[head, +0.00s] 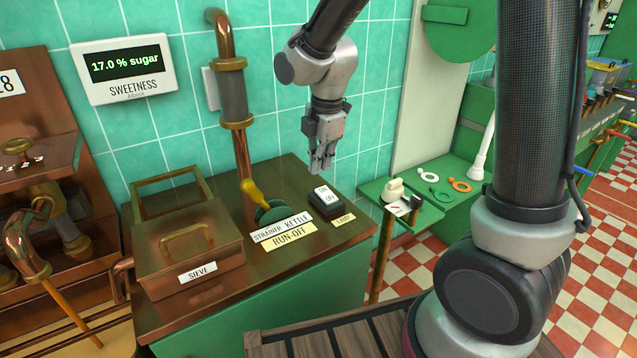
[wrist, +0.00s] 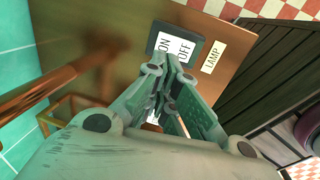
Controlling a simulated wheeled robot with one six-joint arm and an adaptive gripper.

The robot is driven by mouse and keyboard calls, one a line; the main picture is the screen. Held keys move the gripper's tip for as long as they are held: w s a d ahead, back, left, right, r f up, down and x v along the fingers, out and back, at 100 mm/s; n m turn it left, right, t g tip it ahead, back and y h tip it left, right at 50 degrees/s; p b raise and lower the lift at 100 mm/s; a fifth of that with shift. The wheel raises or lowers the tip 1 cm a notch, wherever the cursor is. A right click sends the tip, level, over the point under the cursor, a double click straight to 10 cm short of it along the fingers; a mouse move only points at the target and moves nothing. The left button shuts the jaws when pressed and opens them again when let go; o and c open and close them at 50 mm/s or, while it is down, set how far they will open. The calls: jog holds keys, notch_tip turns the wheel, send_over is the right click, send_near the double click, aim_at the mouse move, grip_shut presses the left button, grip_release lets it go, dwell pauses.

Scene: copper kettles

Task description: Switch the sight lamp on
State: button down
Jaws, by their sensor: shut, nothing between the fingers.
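The lamp switch (head: 325,199) is a white rocker marked ON and OFF in a dark housing on the brown counter top. A LAMP label (head: 343,219) lies in front of it. My gripper (head: 321,166) points down above and slightly behind the switch, with its fingers shut and empty, apart from the switch. In the wrist view the fingertips (wrist: 172,66) overlap the near edge of the switch (wrist: 196,48), partly hiding it. The LAMP label (wrist: 214,54) is beside it. I cannot tell which half of the rocker is pressed in.
A yellow-handled valve (head: 262,204) and its STRAINER KETTLE RUN-OFF labels (head: 283,231) are left of the switch. A copper sieve box (head: 187,255) is farther left. A copper pipe (head: 240,150) rises behind. A green side shelf (head: 425,214) with small parts is at right.

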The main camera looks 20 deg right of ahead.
aim_at(318, 191)
jog(key=f, duration=0.6)
jog(key=shift+w+a+f, duration=0.15)
jog(key=shift+w+f, duration=0.05)
jog(key=shift+w, duration=0.2)
jog(key=shift+w+f+g, duration=0.25)
jog(key=shift+f+g, duration=0.25)
jog(key=shift+a+f, duration=0.1)
jog(key=shift+f, duration=0.1)
jog(key=shift+s, duration=0.1)
